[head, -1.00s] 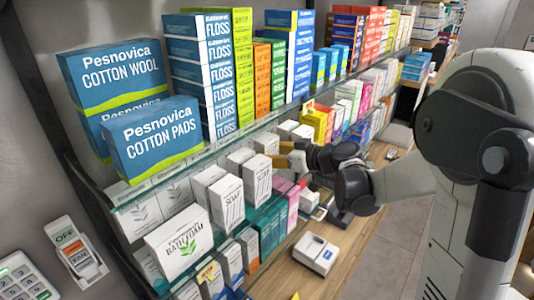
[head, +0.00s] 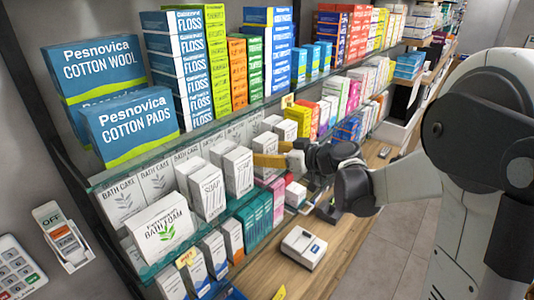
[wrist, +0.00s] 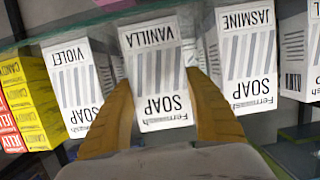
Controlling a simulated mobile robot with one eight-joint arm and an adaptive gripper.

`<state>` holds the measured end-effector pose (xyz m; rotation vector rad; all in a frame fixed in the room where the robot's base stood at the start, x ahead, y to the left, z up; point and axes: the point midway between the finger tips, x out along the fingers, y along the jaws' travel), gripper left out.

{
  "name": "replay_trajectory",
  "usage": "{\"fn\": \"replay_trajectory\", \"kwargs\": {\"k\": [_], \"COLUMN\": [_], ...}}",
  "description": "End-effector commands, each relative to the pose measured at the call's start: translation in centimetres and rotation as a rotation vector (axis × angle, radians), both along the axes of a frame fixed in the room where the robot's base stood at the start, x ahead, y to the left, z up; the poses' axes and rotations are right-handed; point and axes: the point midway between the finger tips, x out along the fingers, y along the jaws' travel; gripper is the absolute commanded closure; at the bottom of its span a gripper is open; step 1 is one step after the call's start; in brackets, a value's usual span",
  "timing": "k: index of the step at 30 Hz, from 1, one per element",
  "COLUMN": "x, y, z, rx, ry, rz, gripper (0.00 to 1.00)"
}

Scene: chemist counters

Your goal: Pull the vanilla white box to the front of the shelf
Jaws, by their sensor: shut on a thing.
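The vanilla white box (wrist: 155,65) is a soap carton with grey stripes. It is in the middle of the wrist view, its lettering upside down there. My gripper (wrist: 158,85) has one yellow-brown finger on each side of it and is shut on it. A violet soap box (wrist: 82,85) is close on the left, and a jasmine soap box (wrist: 246,62) on the right. In the head view my gripper (head: 270,153) reaches into the middle shelf, where the vanilla box (head: 265,142) is partly hidden by the fingers.
Yellow candy boxes (wrist: 30,100) stand beyond the violet box. A glass shelf (head: 215,127) with floss and cotton boxes runs above. A white bath foam box (head: 158,228) stands forward at the left. A wooden counter (head: 285,262) lies below.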

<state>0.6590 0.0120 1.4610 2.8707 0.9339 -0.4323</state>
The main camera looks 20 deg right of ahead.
Motion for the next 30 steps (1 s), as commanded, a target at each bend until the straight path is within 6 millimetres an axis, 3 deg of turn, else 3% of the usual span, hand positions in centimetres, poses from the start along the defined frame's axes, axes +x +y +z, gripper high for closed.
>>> {"fn": "replay_trajectory", "kwargs": {"k": [6, 7, 9, 20, 23, 30], "x": [0.0, 0.0, 0.0, -0.3, -1.1, -5.0], "y": [0.0, 0.0, 0.0, -0.2, -0.9, -3.7], "z": [0.0, 0.0, 0.0, 0.1, 0.5, 1.9], "rx": [0.001, 0.001, 0.0, 0.001, 0.001, 0.0], "ry": [-0.001, -0.001, 0.0, -0.001, -0.001, 0.0], "rz": [0.0, 0.0, 0.0, 0.0, -0.002, -0.004], "gripper": [0.74, 0.36, 0.17, 0.17, 0.17, 0.17]}}
